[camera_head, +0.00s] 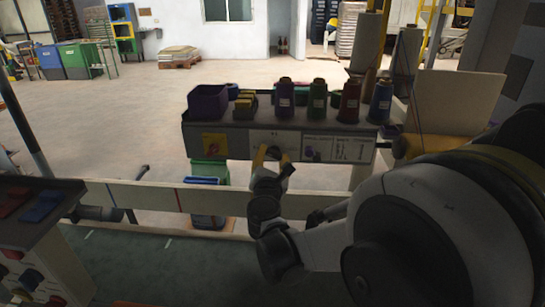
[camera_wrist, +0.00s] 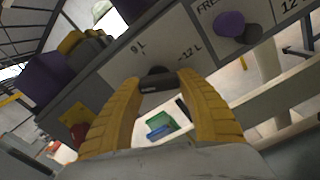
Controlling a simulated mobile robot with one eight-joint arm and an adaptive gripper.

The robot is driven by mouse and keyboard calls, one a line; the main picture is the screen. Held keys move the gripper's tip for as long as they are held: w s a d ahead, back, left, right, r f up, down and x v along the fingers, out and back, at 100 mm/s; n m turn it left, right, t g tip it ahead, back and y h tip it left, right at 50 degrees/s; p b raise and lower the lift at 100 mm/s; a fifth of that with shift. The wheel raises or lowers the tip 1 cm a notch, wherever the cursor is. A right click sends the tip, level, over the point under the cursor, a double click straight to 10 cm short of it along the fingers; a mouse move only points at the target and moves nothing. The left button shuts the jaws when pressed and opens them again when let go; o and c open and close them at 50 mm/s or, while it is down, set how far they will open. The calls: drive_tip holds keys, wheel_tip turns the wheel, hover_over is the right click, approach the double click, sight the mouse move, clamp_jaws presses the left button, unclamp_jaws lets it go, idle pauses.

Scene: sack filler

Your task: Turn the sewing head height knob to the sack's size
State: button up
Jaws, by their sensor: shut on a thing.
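The black height knob (camera_wrist: 157,80) sits on the white scale plate of the machine's front panel. In the wrist view it lies between the two yellow fingers of my gripper (camera_wrist: 158,92), which are shut on it. The marks "9 L" and "12 L" show on the plate above the knob; its pointer direction cannot be told. In the head view my gripper (camera_head: 271,155) reaches the panel (camera_head: 228,134) at this plate (camera_head: 291,138), and the fingers largely hide the knob. No sack can be clearly made out.
Right of the plate are a purple knob (camera_wrist: 230,24) and a printed chart (camera_head: 338,148). A yellow plate with a red switch (camera_head: 213,144) is at the left. Thread spools (camera_head: 317,98) and a purple bin (camera_head: 208,103) stand on top. A pale rail (camera_head: 150,194) runs below.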

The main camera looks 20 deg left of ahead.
drive_tip(key=n, duration=0.4)
drive_tip(key=shift+d+n, duration=0.15)
drive_tip(key=shift+n, duration=0.25)
idle(0.4)
drive_tip(key=o, duration=1.2)
drive_tip(key=v, duration=1.2)
